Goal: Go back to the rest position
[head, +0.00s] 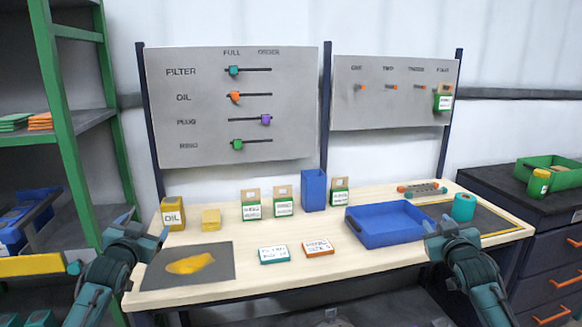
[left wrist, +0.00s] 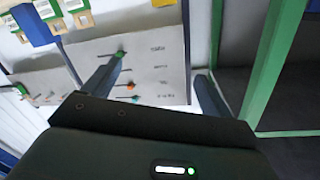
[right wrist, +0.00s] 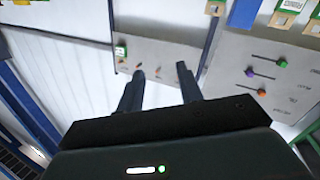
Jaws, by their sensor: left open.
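My left gripper (head: 147,232) is raised at the left front of the workbench, near the yellow OIL can (head: 172,214). In the left wrist view its two fingers (left wrist: 158,85) are spread wide with nothing between them. My right gripper (head: 446,232) is over the right part of the bench, beside the blue tray (head: 365,240) and the teal roll (head: 464,207). In the right wrist view its two fingers (right wrist: 160,88) stand apart and hold nothing. Both arms are raised at the sides of the head view.
The wooden workbench (head: 220,292) carries a grey mat with a yellow spill (head: 190,263), a blue bin (head: 313,190) and several boxes. Slider board (head: 230,110) and hook board (head: 390,95) stand behind. A green shelf (head: 70,130) is at left, a dark cabinet (head: 520,235) at right.

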